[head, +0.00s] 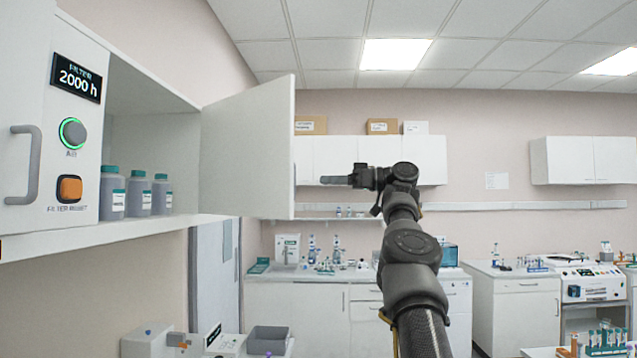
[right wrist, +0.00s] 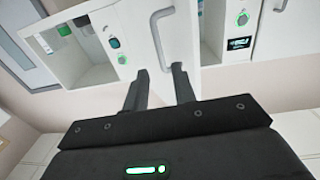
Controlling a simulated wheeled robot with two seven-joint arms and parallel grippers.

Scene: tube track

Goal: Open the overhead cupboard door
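The white overhead cupboard door (head: 247,150) stands swung open at the left of the head view, showing the compartment and several bottles with teal caps (head: 137,196). My right gripper (head: 326,180) is just right of the door's outer edge in the head view, apart from it. In the right wrist view my right gripper (right wrist: 158,72) has its two fingers spread with nothing between them. A grey bar handle (right wrist: 160,40) on the door lies just beyond the fingertips, with a gap. My left gripper is not in view.
Left of the opening is a white panel with a grey handle (head: 27,165), a 2000 h display (head: 77,78) and an orange button (head: 69,189). Far wall cupboards (head: 330,158) and a lab bench (head: 320,277) are behind my arm. The air right of my arm is clear.

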